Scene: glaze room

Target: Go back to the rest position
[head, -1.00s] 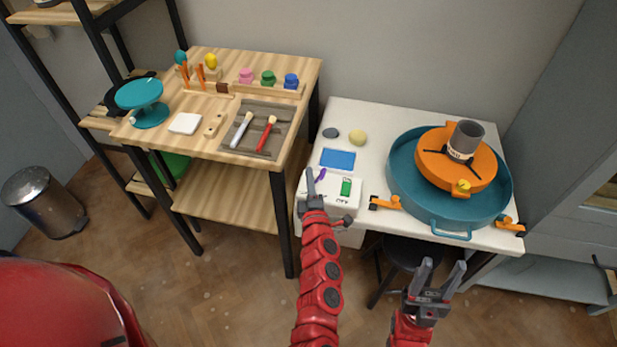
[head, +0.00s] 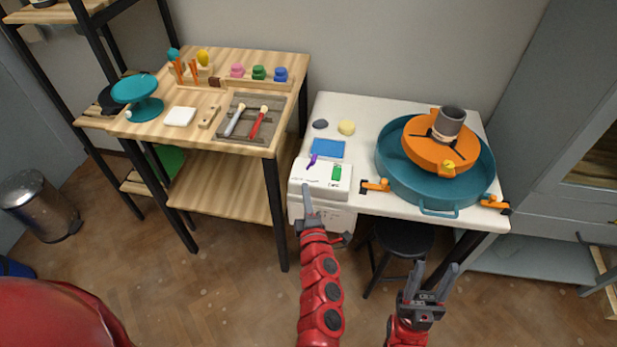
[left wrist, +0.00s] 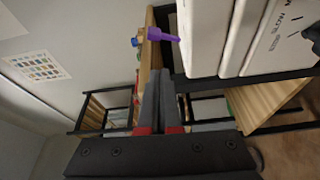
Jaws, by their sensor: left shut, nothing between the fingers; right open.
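My left gripper (head: 309,207) is shut and empty. In the head view it is in front of the white box (head: 325,177) at the left front of the white table. My left fingers also show in the left wrist view (left wrist: 160,95), with the white box (left wrist: 225,35) and its purple piece (left wrist: 163,36) above them. I cannot tell whether they touch the box. My right gripper (head: 430,285) is open and empty, low in front of the white table, with the dark stool behind it.
The white table (head: 362,135) holds a teal basin (head: 400,180) with an orange wheel and grey cup. Orange clamps (head: 375,186) sit at its front edge. A wooden bench (head: 215,95) with tools stands left. A black stool (head: 403,238) is under the table. Floor is open at left.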

